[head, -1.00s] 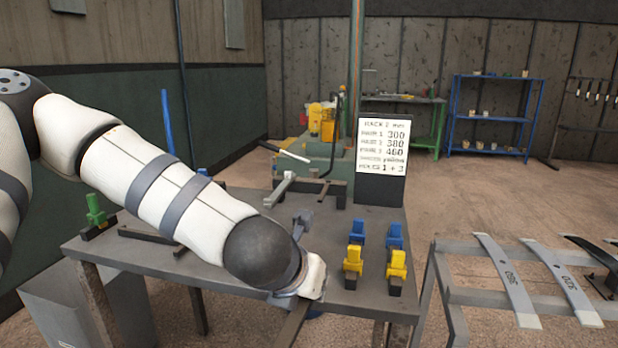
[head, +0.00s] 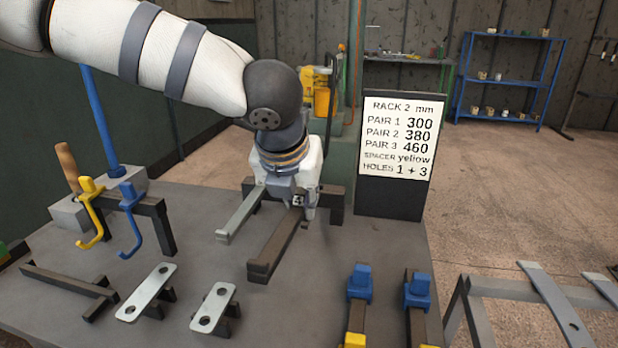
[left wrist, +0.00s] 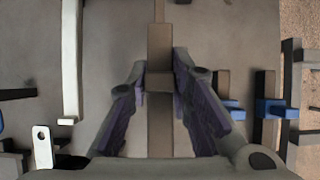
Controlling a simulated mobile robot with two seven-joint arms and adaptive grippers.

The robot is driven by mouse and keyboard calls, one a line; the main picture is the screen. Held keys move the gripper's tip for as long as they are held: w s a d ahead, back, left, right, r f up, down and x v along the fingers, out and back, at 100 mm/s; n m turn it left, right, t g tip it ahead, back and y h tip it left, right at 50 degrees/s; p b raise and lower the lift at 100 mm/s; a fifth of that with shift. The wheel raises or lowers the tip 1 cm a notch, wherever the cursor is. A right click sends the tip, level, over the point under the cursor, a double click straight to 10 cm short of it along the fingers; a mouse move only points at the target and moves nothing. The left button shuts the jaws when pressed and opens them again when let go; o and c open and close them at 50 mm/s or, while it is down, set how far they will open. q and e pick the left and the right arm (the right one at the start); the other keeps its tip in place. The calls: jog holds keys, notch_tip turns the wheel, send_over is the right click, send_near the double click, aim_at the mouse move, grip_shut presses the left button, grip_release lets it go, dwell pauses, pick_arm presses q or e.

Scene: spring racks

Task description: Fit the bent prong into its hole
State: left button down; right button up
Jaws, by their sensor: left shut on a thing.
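My left gripper (head: 292,203) is over the middle of the bench, pointing down, shut on a dark brown bar (head: 273,248). The bar has a stepped near end and points toward the front of the bench; I take it for the prong. In the left wrist view the bar (left wrist: 160,45) runs lengthwise between the two fingers (left wrist: 160,95). A light grey bar (head: 240,217) lies beside it on the left, roughly parallel and apart. A dark block (head: 335,203) stands behind the gripper. The bar's far end and any hole there are hidden by my gripper. My right gripper is out of view.
Yellow (head: 92,215) and blue (head: 131,220) hooks stand at left. Two holed plates (head: 147,293) are at front left, blue-topped pieces (head: 360,283) at front right. A sign board (head: 392,150) rises behind, reading holes 1 + 3.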

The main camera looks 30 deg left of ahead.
pick_arm(q)
jog(key=shift+s+d+r, duration=0.1)
jog(key=shift+s+r, duration=0.15)
jog(key=shift+s, duration=0.1)
jog(key=shift+w+a+f+b, duration=0.1)
jog(key=shift+w+a+b, duration=0.15)
jog(key=shift+w, duration=0.85)
jog(key=shift+w+a+f+b, duration=0.1)
jog(key=shift+w+a, duration=0.2)
jog(key=shift+w, duration=0.75)
jog(key=shift+w+a+b, duration=0.2)
jog(key=shift+w+a, duration=0.1)
jog(key=shift+w, duration=0.8)
jog(key=shift+w+a+b, duration=0.25)
jog(key=shift+w, duration=0.75)
jog(key=shift+w+a+b, duration=0.2)
jog(key=shift+w+a, duration=0.1)
jog(key=shift+w, duration=0.75)
jog(key=shift+w+a+b, duration=0.25)
jog(key=shift+w, duration=0.75)
jog(key=shift+w+a+r, duration=0.15)
jog(key=shift+w, duration=0.4)
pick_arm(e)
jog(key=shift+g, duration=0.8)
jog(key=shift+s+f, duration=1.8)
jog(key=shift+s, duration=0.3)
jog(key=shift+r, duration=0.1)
